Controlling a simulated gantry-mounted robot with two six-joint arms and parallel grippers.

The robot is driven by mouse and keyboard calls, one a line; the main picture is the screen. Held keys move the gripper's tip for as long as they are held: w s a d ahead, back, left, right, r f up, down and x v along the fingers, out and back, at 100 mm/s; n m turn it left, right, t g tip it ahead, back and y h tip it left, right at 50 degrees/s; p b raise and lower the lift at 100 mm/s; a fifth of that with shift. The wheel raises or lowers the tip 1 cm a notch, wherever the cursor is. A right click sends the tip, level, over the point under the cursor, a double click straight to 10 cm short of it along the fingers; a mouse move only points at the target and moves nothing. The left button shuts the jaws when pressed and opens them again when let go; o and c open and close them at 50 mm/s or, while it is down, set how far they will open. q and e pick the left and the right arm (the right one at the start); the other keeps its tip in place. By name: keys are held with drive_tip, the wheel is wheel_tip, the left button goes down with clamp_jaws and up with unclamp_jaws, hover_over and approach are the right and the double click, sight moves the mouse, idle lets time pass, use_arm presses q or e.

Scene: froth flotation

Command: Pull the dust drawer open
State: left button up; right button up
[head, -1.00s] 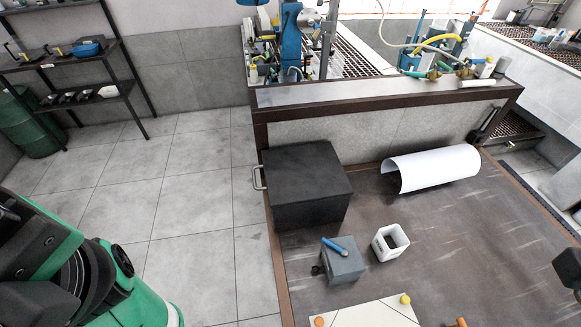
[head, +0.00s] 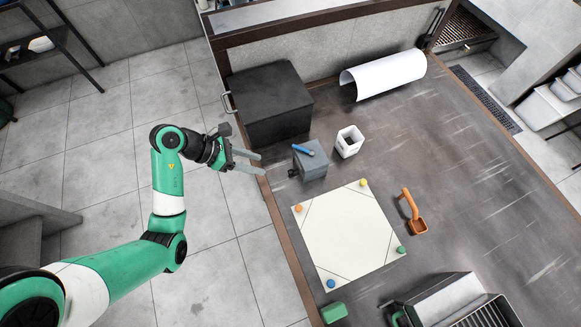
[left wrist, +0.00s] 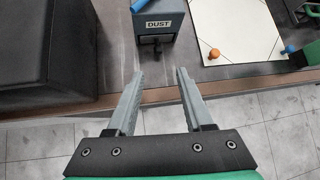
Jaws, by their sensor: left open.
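The dust drawer unit is a small grey box (head: 311,163) on the dark bench, with a blue-handled tool (head: 303,150) lying on top. A small black pull (head: 293,173) sticks out low on its left side. In the left wrist view the box (left wrist: 174,22) shows its "DUST" label, with the dark pull (left wrist: 157,46) below it. The drawer looks shut, though its front is seen steeply. My left gripper (head: 262,164) is open and empty at the bench's left edge, pointing at the pull and apart from it. In the wrist view its fingertips (left wrist: 160,74) straddle the pull's line.
A large black box (head: 268,105) with a metal handle stands behind the drawer unit. A white square cup (head: 349,142) stands to its right. A white board (head: 345,240) with coloured pegs lies in front, with an orange scoop (head: 413,212) beside it. Floor left of the bench is clear.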

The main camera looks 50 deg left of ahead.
sight(288, 171)
use_arm(q)
drive_tip(key=b+x, duration=0.3)
drive_tip(key=x, duration=0.7)
drive_tip(key=shift+w+a+f, duration=0.1)
drive_tip(key=shift+w+f, duration=0.05)
drive_tip(key=shift+f, duration=0.15)
drive_tip(key=shift+w+d+f, duration=0.2)
drive_tip(key=shift+w+f, duration=0.05)
drive_tip(key=shift+w, duration=0.1)
clamp_jaws()
idle(0.7)
